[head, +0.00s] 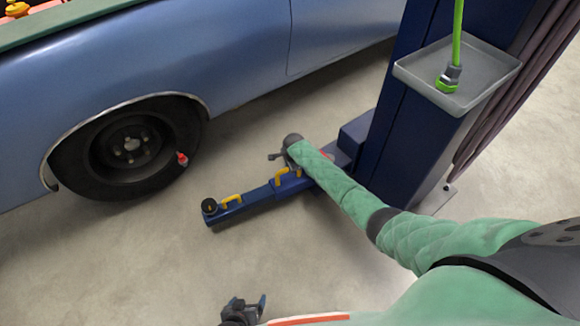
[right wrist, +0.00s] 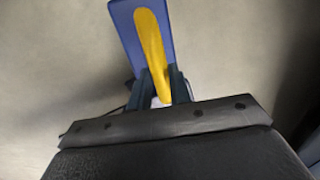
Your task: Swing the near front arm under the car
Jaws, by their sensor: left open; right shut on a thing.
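The near front arm (head: 255,195) is a blue beam lying low over the floor, reaching left from the foot of the blue post. It has a round black pad (head: 209,206) at its free end and yellow handles. The blue car (head: 230,55) stands behind it; the pad end is on the near side of the car, out from under the body. My right gripper (head: 277,157) is shut on a yellow handle (right wrist: 152,45), which shows between its fingers in the right wrist view. My left gripper (head: 246,308) is open and empty at the bottom edge.
The blue post (head: 400,140) carries a grey tray (head: 490,68) with a green-and-grey tool on it. Bare floor (head: 120,250) lies between.

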